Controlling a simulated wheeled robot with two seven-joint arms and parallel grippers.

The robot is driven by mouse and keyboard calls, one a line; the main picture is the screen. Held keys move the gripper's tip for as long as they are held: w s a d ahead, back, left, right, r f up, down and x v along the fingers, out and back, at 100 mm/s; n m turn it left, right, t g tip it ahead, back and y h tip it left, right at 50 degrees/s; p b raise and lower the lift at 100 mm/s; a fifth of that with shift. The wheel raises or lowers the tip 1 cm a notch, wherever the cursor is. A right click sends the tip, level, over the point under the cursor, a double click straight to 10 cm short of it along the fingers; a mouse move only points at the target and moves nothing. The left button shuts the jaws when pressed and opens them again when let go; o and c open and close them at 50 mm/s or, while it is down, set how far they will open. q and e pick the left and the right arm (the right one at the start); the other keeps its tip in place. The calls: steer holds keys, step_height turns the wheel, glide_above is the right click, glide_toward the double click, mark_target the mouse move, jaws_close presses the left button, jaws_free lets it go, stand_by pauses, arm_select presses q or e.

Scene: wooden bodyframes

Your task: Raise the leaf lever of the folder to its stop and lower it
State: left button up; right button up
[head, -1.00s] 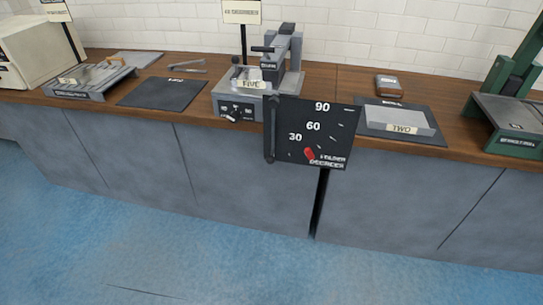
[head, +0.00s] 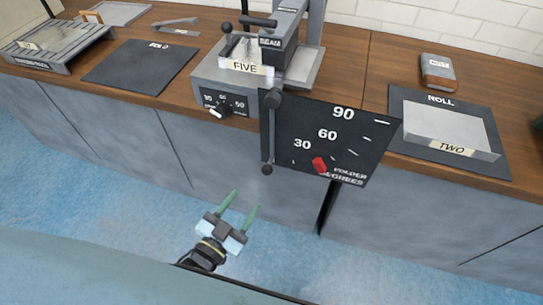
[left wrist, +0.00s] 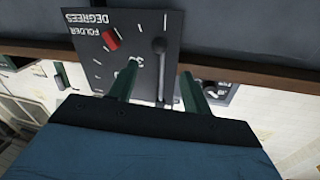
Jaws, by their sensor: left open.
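The folder's black dial plate (head: 335,150) hangs at the bench front, marked 30, 60 and 90 degrees, with a red pointer (head: 319,165) low on it, below the 60. The dark leaf lever (head: 267,135) hangs straight down along the plate's left edge, with a round knob at its lower end. The plate (left wrist: 100,45) shows upside down in the left wrist view, with the lever (left wrist: 160,70) seen between my fingers. My left gripper (head: 244,200) is open and empty, below and left of the lever knob, apart from it. My right gripper is out of view.
The grey folder machine (head: 270,60) labelled FIVE stands on the wooden bench, with a small black knob panel (head: 225,103) left of the lever. A grey block (head: 450,130) labelled TWO lies to the right on a dark mat. The floor before the cabinets is clear.

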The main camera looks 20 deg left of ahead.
mark_target(265, 173)
arm_select(q)
steer(key=b+x, duration=0.2)
steer(key=x, duration=0.9)
steer(key=shift+w+d, duration=0.2)
steer(key=shift+w, duration=0.05)
steer(key=shift+w+d, duration=0.1)
steer(key=shift+w, duration=0.4)
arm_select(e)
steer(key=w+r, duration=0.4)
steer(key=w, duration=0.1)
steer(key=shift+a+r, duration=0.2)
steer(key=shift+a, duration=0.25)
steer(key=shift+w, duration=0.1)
arm_select(q)
jaws_close()
